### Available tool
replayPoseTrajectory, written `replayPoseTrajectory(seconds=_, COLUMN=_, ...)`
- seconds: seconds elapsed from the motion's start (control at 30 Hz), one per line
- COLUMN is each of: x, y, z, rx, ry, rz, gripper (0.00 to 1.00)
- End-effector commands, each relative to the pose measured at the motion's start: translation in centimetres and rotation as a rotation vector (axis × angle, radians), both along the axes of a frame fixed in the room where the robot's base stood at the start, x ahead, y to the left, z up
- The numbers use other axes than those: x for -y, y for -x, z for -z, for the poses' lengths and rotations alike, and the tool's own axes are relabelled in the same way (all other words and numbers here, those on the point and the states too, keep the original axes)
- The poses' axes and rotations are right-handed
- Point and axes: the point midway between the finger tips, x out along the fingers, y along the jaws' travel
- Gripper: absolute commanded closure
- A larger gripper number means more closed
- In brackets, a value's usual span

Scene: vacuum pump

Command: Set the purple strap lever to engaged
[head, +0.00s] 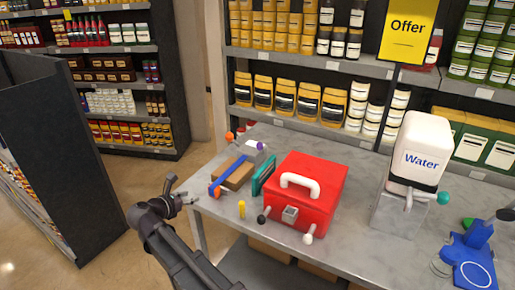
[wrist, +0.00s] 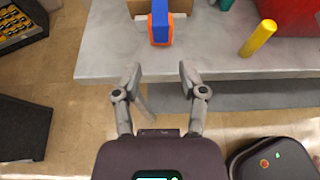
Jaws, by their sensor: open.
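The small purple knob (head: 261,146) sits at the back left of the grey table, beside a grey piece at the far end of a brown box. I take it for the strap lever's end; its lever position is too small to tell. A blue strap (head: 235,168) runs over the brown box (head: 238,176), with orange ends; the strap's near end also shows in the wrist view (wrist: 159,22). My gripper (head: 183,189) is open and empty, just off the table's left edge and apart from the strap. In the wrist view my gripper (wrist: 160,68) shows two spread fingers. The purple knob is outside that view.
A red box (head: 325,185) with a white handle, a teal panel (head: 264,175) and a yellow post (head: 242,209) stand right of the strap. A water container (head: 418,140) and blue device (head: 470,262) are further right. Floor is clear left of the table (head: 205,205).

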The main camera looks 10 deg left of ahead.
Motion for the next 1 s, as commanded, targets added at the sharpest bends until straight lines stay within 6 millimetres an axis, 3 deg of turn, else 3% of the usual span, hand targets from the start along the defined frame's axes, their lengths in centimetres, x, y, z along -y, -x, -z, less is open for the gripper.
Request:
replayPoseTrajectory(seconds=0.03, x=0.2, y=-0.2, z=0.0, rx=0.003, ry=0.000, rz=-0.001, gripper=0.78)
replayPoseTrajectory(seconds=0.1, x=0.5, y=-0.7, z=0.0, rx=0.009, ry=0.000, rz=-0.004, gripper=0.99)
replayPoseTrajectory(seconds=0.13, x=0.7, y=-1.0, z=0.0, rx=0.012, ry=0.000, rz=-0.006, gripper=1.00)
replayPoseTrajectory(seconds=0.47, x=4.7, y=-6.1, z=-0.5, rx=0.084, ry=0.004, rz=-0.048, gripper=1.00)
replayPoseTrajectory(seconds=1.0, x=13.8, y=-14.9, z=-1.8, rx=0.219, ry=0.053, rz=-0.153, gripper=1.00)
